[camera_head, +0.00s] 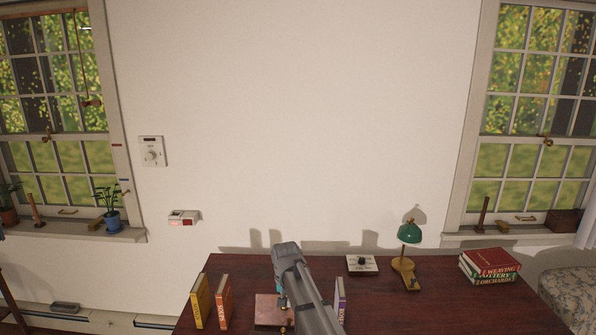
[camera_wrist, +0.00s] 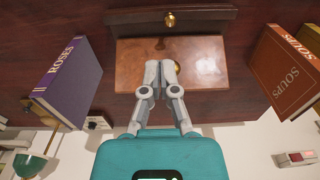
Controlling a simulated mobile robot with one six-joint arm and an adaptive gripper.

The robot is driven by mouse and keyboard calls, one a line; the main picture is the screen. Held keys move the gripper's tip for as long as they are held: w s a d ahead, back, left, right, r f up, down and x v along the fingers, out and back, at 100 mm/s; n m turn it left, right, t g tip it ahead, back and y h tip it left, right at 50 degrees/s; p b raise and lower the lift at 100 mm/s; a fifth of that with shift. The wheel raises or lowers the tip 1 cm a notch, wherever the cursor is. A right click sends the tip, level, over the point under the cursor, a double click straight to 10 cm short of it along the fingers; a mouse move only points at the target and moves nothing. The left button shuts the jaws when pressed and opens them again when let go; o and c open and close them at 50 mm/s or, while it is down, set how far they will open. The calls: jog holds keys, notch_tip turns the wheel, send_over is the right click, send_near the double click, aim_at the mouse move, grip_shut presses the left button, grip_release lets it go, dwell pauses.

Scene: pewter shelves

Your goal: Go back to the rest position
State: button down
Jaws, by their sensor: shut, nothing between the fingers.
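My gripper shows in the wrist view (camera_wrist: 161,72) with its two grey fingers together and nothing between them. Its fingertips overlap a reddish-brown wooden panel (camera_wrist: 205,60) in that view; I cannot tell whether they touch it. A brass knob (camera_wrist: 169,19) sits on a dark wooden front beyond the panel, and another brass knob shows beside the fingertips. In the head view my arm reaches over the dark wooden desk (camera_head: 385,315) and hides my fingers; part of the brown panel (camera_head: 268,309) shows left of it.
An orange book (camera_head: 224,302) and a yellow book (camera_head: 200,301) stand left of my arm, a purple book (camera_head: 340,298) right. Behind are a dial box (camera_head: 362,264) and green lamp (camera_head: 409,234). Stacked books (camera_head: 490,264) lie at right. The air above the desk is clear.

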jog(key=s+d, duration=2)
jog(key=s, duration=0.1)
jog(key=shift+s+n, duration=0.2)
jog(key=shift+n, duration=0.1)
